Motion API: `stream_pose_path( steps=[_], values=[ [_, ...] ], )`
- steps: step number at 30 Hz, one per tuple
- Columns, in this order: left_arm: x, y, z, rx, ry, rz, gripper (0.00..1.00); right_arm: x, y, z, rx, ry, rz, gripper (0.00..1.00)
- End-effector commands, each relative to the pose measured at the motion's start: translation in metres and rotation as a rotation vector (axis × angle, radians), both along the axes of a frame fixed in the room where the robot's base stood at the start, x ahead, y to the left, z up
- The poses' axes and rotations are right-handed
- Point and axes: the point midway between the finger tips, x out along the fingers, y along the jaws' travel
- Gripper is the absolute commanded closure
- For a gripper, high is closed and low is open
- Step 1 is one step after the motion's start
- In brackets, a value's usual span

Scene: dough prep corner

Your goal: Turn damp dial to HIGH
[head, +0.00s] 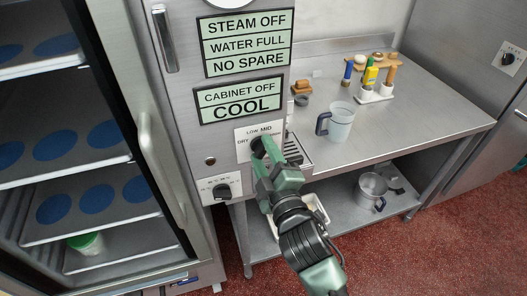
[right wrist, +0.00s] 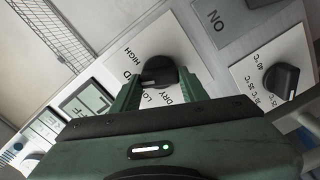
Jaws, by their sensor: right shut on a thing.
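The damp dial (right wrist: 160,70) is a black round knob on a white plate lettered DRY, LOW, MID and HIGH in the right wrist view. Its raised bar lies toward the MID and LOW side, but I cannot tell its exact setting. My right gripper (right wrist: 161,80) is shut on the knob, with one green finger on each side. In the head view, my right gripper (head: 260,146) covers most of the dial and part of its plate (head: 246,133). My left gripper is not in view.
A temperature dial (head: 222,190) sits just below left; it also shows in the right wrist view (right wrist: 283,78). Panels above read STEAM OFF (head: 245,22) and CABINET OFF (head: 240,96). A steel table (head: 420,125) with a jug (head: 341,122) stands right. A cabinet door handle (head: 160,165) is left.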

Motion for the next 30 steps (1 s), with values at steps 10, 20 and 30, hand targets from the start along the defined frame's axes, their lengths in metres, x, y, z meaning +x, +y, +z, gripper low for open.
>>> stream_pose_path(
  steps=[10,20,30],
  values=[
    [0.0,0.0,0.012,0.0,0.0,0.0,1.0,0.0,-0.001,0.001,0.314,0.106,-0.001,0.97],
    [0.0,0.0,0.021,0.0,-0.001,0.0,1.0,0.0,-0.001,0.001,0.552,0.185,-0.002,0.97],
    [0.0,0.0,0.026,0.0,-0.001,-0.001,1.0,0.0,-0.001,0.0,0.675,0.225,-0.002,0.97]
  ],
)
